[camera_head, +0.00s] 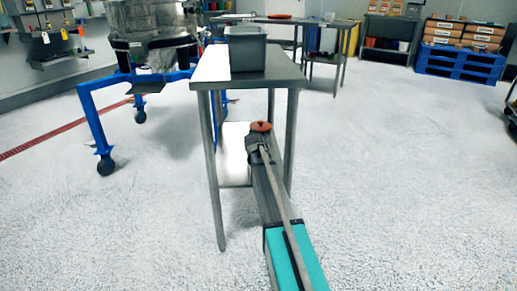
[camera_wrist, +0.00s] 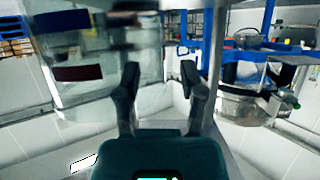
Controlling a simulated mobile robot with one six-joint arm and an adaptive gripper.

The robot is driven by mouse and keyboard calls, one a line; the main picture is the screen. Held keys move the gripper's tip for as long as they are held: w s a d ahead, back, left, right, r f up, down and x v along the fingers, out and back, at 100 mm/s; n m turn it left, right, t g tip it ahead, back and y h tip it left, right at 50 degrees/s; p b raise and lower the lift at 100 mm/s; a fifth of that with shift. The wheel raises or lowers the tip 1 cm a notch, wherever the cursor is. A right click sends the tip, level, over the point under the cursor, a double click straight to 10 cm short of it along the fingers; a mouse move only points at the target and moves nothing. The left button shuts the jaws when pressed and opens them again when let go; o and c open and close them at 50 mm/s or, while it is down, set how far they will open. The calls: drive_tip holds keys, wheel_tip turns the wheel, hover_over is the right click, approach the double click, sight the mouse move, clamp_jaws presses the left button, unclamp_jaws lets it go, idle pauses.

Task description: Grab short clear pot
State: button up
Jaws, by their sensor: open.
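My gripper (camera_wrist: 159,69) is open, its two dark fingers apart with nothing clearly held between them. A large see-through shape (camera_wrist: 105,92) fills the left and middle of the wrist view, behind and beside the left finger. It looks like a clear pot, but its outline is blurred and I cannot tell its distance or whether it touches a finger. In the head view my gripper (camera_head: 259,140) is low by the steel table's lower shelf. An orange-red piece (camera_head: 261,126) shows at its tip. I cannot make out the pot there.
The steel table (camera_head: 269,80) carries a grey bin (camera_head: 247,50). Its legs stand close around my gripper. A steel sifter (camera_head: 150,22) on a blue wheeled frame (camera_head: 92,115) stands left. Another table and a blue pallet (camera_head: 460,62) are farther back.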

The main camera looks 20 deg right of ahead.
clamp_jaws()
idle(0.3)
drive_tip(key=shift+r, duration=0.15)
idle(0.3)
wheel_tip(320, 180, up, 10)
drive_tip(key=p, duration=1)
idle(0.6)
